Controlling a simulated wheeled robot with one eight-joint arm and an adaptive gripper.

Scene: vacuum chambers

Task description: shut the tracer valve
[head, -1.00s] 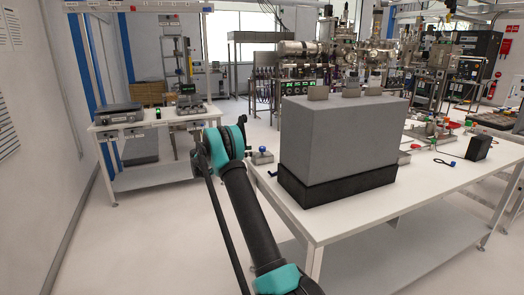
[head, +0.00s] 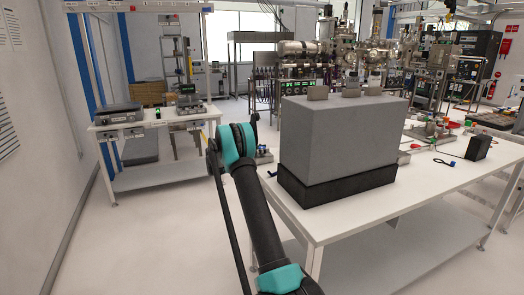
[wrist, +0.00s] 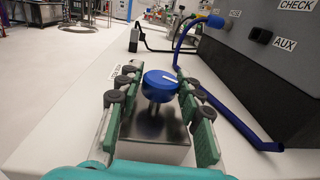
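The valve has a round blue knob (wrist: 160,85) with a white line on its top, on a short stem above a shiny metal block (wrist: 152,128). It stands on the white bench. My gripper (wrist: 158,79) is open in the wrist view, with one finger on each side of the knob. The knob sits between the finger pads near their tips; I cannot tell whether they touch it. A small label (wrist: 117,71) beside the left finger is partly hidden. In the head view the metal block (head: 264,157) shows just right of my arm, and my gripper is hidden.
A large grey box on a black base (head: 335,190) stands on the bench (head: 400,215), right of the valve. A blue hose (wrist: 235,118) runs along the bench beside its labelled ports. Another bench (head: 150,180) stands left.

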